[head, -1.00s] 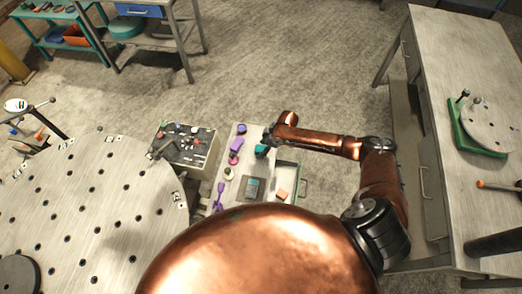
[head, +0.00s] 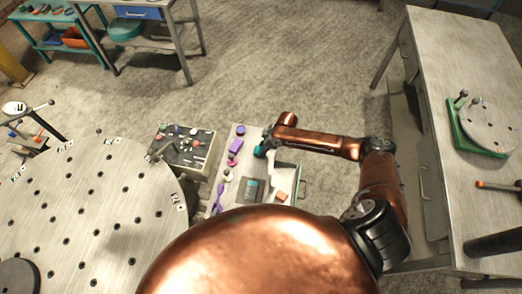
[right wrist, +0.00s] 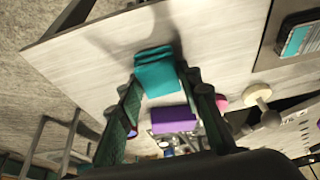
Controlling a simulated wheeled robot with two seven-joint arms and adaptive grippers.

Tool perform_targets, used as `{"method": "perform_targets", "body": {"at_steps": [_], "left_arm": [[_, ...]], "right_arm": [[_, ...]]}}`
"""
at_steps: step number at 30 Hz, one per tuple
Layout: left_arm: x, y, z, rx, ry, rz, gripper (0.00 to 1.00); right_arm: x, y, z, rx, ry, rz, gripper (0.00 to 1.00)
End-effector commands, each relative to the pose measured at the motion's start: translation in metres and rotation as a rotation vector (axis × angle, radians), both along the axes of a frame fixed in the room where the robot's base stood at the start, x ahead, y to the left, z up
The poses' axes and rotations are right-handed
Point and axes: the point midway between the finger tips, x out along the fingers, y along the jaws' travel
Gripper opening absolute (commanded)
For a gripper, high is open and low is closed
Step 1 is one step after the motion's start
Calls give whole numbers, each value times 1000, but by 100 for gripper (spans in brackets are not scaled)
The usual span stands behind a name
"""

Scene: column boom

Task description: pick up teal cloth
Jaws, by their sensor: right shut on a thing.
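The teal cloth (right wrist: 157,74) is a small folded piece. In the right wrist view it sits between the two fingertips of my right gripper (right wrist: 164,84), which is shut on it. The pale tabletop (right wrist: 95,60) lies behind it. In the head view the cloth (head: 258,152) is a small teal patch at the tip of my right gripper (head: 265,146), over the small table (head: 233,187). I cannot tell whether the cloth still touches the top. My left gripper is not in view.
A purple block (right wrist: 175,119) lies near the fingers. A dark tray with a teal item (right wrist: 297,40) is on the same table. A grey box of small parts (head: 186,150) and a round perforated table (head: 80,215) are left.

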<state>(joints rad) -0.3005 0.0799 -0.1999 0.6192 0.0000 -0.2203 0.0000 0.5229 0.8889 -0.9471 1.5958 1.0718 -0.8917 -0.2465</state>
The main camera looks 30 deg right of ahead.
Motion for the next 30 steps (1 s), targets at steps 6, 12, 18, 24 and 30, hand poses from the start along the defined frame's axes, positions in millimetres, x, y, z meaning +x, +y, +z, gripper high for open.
{"method": "perform_targets", "body": {"at_steps": [6, 12, 18, 24, 30], "left_arm": [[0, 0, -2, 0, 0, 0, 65], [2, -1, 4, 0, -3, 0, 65], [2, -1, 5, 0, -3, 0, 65], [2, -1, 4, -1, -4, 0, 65], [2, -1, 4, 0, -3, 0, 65]], "right_arm": [[1, 0, 27, 1, -4, 2, 9], [-31, 16, 71, 0, -3, 6, 9], [-73, 38, 101, 1, 0, 6, 9], [-106, 55, 118, 0, 0, 2, 9], [-121, 64, 126, 0, 0, 1, 9]]}}
